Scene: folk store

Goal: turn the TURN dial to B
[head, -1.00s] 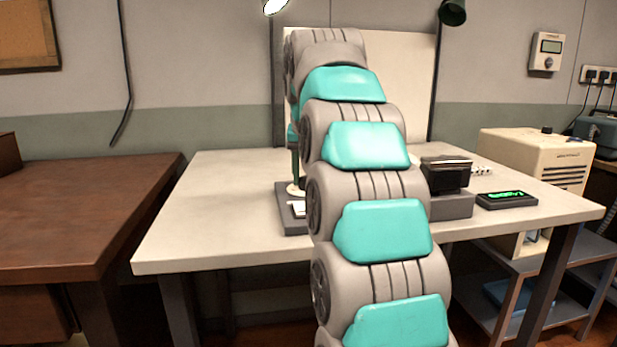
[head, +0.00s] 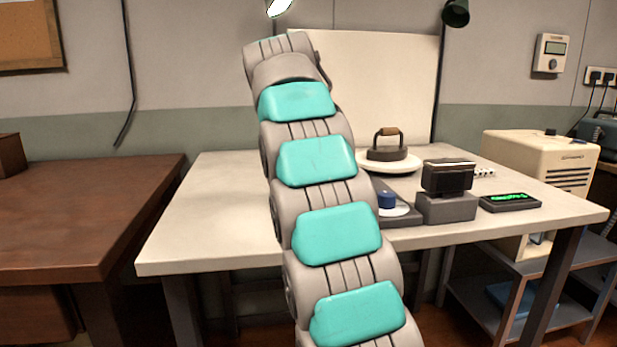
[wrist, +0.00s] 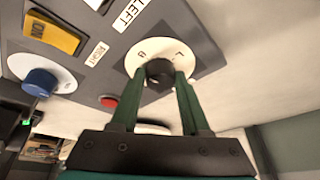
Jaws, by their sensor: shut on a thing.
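In the wrist view a black knob (wrist: 160,69) sits on a white round dial plate (wrist: 139,58) with the letters B and L near its rim. The word TURN is not readable. My gripper (wrist: 163,84) has its two green fingers on either side of the knob and is shut on it. The knob's pointer direction is hard to make out. The dial is on a grey control panel (wrist: 98,60); part of this panel also shows in the head view (head: 408,219). My arm hides the gripper and black knob in the head view.
The panel also carries a blue knob (wrist: 40,83), a yellow switch (wrist: 52,36) and a red button (wrist: 108,102). On the pale table (head: 220,220), an iron (head: 388,154) rests on a white round stand, with a black device (head: 447,177) on a grey box nearby.

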